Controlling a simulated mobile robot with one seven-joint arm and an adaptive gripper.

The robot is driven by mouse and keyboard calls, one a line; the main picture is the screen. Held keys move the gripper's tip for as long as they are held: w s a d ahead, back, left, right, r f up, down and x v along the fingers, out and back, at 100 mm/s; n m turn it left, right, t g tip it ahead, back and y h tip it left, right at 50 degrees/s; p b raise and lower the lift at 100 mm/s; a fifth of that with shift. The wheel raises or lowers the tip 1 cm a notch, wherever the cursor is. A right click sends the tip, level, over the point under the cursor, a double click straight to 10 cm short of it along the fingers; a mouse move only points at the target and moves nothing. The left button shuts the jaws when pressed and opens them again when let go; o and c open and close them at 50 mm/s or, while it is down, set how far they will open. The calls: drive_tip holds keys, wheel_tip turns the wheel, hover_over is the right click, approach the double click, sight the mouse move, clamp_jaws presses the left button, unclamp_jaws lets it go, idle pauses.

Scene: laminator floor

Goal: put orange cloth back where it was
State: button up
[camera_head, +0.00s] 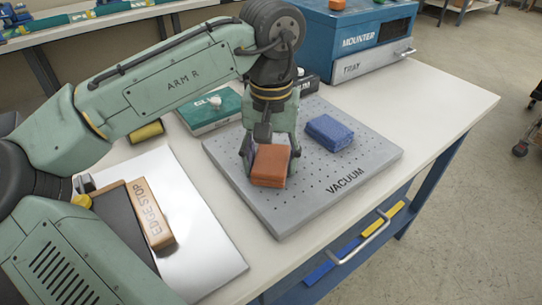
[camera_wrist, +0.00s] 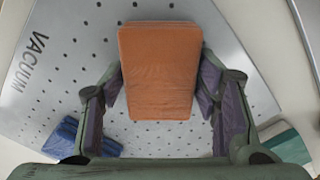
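The orange cloth (camera_head: 270,166) is a folded block at the left part of the grey vacuum board (camera_head: 225,150). My gripper (camera_head: 270,150) points down over it. In the wrist view the orange cloth (camera_wrist: 160,75) sits between the two fingers of my gripper (camera_wrist: 161,82), and both fingertips meet its sides, so the gripper looks shut on it. I cannot tell whether the cloth rests on the board or is slightly above it. A blue folded cloth (camera_head: 329,132) lies on the board to the right; its corner shows in the wrist view (camera_wrist: 65,135).
A green glue box (camera_head: 210,112) stands behind the board. The blue mounter (camera_head: 345,40) with its tray stands at the back. The table's right part (camera_head: 440,100) is clear.

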sight(272, 159)
drive_tip(key=shift+o, duration=1.3)
drive_tip(key=shift+r, duration=0.1)
wheel_tip(272, 159, up, 12)
drive_tip(key=shift+s, duration=0.1)
